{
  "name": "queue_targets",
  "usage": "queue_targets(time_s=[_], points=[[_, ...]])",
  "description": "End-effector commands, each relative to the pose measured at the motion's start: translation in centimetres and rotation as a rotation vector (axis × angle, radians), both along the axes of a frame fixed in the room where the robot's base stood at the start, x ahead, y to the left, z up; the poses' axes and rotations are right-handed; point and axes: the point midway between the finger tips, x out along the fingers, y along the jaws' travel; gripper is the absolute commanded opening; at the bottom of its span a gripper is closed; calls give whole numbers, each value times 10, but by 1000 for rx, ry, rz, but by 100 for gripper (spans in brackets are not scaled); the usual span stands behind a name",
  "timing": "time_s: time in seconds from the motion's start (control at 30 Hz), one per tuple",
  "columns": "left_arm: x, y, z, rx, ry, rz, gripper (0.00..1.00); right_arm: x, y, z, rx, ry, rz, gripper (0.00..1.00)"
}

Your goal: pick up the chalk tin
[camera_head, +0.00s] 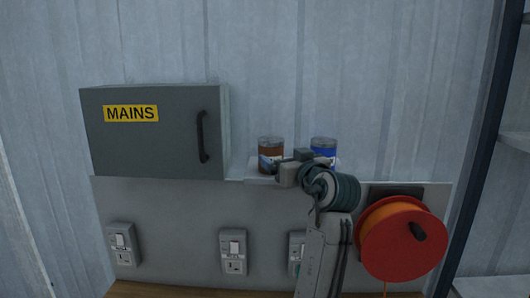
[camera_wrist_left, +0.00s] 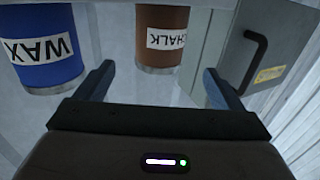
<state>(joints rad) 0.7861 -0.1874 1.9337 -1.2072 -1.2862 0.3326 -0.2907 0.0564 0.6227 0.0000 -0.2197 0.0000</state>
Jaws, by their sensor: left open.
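The chalk tin (camera_head: 270,143) is a brown can with a grey lid, on a small ledge right of the grey box in the head view. In the left wrist view, which is upside down, the chalk tin (camera_wrist_left: 161,48) shows its white CHALK label. My left gripper (camera_head: 284,162) is in front of the ledge, close to the tin, partly covering its lower right. In the wrist view my left gripper (camera_wrist_left: 160,84) is open and empty, its fingers spread to either side of the chalk tin, which sits beyond them. My right gripper is not in view.
A blue WAX tin (camera_head: 323,144) stands right of the chalk tin; it also shows beside a finger in the wrist view (camera_wrist_left: 48,68). The grey MAINS box (camera_head: 150,150) is to the left. A red cable reel (camera_head: 385,240) hangs at right. Sockets (camera_head: 233,250) line the panel below.

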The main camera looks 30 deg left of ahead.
Motion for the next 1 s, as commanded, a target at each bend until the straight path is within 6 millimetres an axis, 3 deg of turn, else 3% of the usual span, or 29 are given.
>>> queue_targets(time_s=[0.3,0.47,0.7,1.0], points=[[22,36,2,3,3,2,89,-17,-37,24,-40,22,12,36],[27,43,1,1,4,1,89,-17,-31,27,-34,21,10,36],[41,63,3,4,6,3,89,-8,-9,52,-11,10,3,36],[56,84,-2,0,2,0,89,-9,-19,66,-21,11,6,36]])
